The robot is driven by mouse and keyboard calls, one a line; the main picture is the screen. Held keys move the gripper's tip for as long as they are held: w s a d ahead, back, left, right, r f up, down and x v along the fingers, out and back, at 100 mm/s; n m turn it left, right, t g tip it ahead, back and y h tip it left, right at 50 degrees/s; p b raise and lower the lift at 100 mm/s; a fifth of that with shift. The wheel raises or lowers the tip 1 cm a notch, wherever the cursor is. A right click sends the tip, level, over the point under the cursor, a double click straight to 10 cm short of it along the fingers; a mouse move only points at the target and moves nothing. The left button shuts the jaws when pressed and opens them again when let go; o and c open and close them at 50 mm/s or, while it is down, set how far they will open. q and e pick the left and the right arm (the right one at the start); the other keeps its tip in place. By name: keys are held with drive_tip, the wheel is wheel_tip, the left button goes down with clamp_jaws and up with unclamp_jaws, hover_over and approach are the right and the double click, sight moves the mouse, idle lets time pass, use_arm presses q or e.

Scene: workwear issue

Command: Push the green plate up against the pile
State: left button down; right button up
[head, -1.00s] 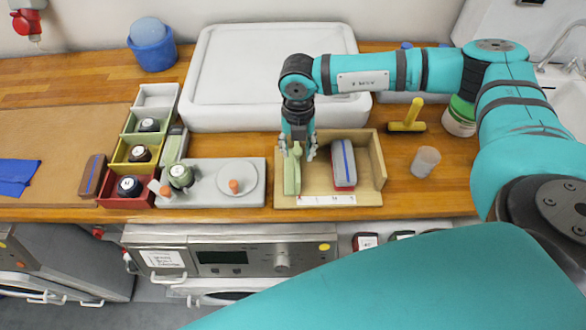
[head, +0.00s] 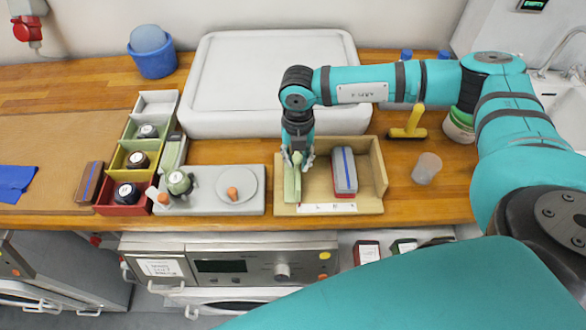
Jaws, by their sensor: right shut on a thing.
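The green plate (head: 290,188) stands upright on edge near the left side of a shallow wooden tray (head: 372,196). The pile (head: 345,170), grey with a blue stripe on top and some red low down, stands to its right in the same tray. A strip of bare tray floor separates plate and pile. My right gripper (head: 297,163) points down from above and is shut on the far part of the green plate; its fingers partly hide it. My left gripper is out of view.
The tray has raised back and right walls and a white lettered strip (head: 328,208) in front. A large white box (head: 265,75) stands behind.

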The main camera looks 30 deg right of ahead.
drive_tip(key=shift+d, duration=0.15)
drive_tip(key=shift+s+d, duration=0.45)
drive_tip(key=shift+d, duration=0.45)
drive_tip(key=shift+s+d, duration=0.4)
drive_tip(key=shift+d, duration=0.45)
drive_tip(key=shift+s+d, duration=0.45)
drive_tip(key=shift+d, duration=0.45)
drive_tip(key=shift+s+d+b, duration=0.15)
drive_tip(key=shift+s+d, duration=0.4)
drive_tip(key=shift+d, duration=0.55)
drive_tip(key=shift+s+d+b, duration=0.1)
drive_tip(key=shift+s+d, duration=0.45)
drive_tip(key=shift+d, duration=0.6)
drive_tip(key=shift+s+d+b, duration=0.15)
drive_tip(key=shift+s+d, duration=0.4)
drive_tip(key=shift+d, duration=0.55)
drive_tip(key=o, duration=0.4)
drive_tip(key=shift+d, duration=0.1)
drive_tip(key=shift+c, duration=0.2)
drive_tip(key=o, duration=0.4)
wheel_tip(320, 180, up, 8)
drive_tip(key=p, duration=0.4)
drive_tip(key=shift+p, duration=0.4)
